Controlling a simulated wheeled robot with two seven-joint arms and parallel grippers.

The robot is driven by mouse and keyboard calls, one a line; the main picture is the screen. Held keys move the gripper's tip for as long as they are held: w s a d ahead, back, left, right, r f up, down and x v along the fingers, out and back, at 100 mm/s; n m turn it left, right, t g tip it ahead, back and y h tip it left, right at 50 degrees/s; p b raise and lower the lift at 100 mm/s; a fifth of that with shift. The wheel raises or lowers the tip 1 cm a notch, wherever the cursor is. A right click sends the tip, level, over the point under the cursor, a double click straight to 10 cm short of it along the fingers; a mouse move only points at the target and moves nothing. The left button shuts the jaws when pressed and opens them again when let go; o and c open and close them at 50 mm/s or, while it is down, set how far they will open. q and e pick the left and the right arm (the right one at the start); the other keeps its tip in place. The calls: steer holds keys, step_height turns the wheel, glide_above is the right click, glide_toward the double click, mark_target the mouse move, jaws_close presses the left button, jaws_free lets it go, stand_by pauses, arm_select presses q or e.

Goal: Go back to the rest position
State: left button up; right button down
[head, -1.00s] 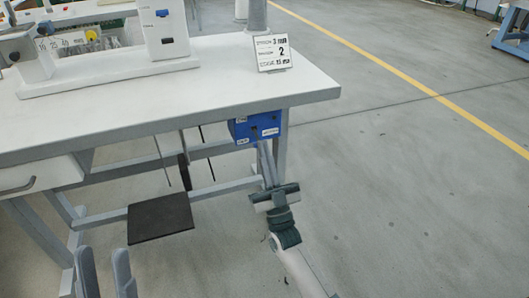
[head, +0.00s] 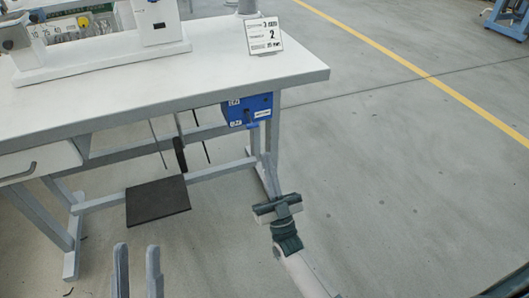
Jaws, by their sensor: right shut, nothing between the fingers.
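My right gripper (head: 261,156) reaches in from the bottom right. Its fingers are shut together and hold nothing. They point up the picture, just below the blue control box (head: 248,110) under the table's right end, in front of the table leg. A small gap shows between the fingertips and the box. My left gripper (head: 137,247) shows at the bottom left, with its two fingers apart and empty over the floor. The rest of the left arm is out of view.
The white table (head: 200,75) carries a white machine (head: 158,22) and a sign card (head: 264,36). A black pedal (head: 157,201) and grey frame bars are underneath. A drawer (head: 40,160) is at left.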

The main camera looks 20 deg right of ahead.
steer(key=shift+s+f, duration=0.15)
steer(key=shift+s+a, duration=0.1)
stand_by(0.4)
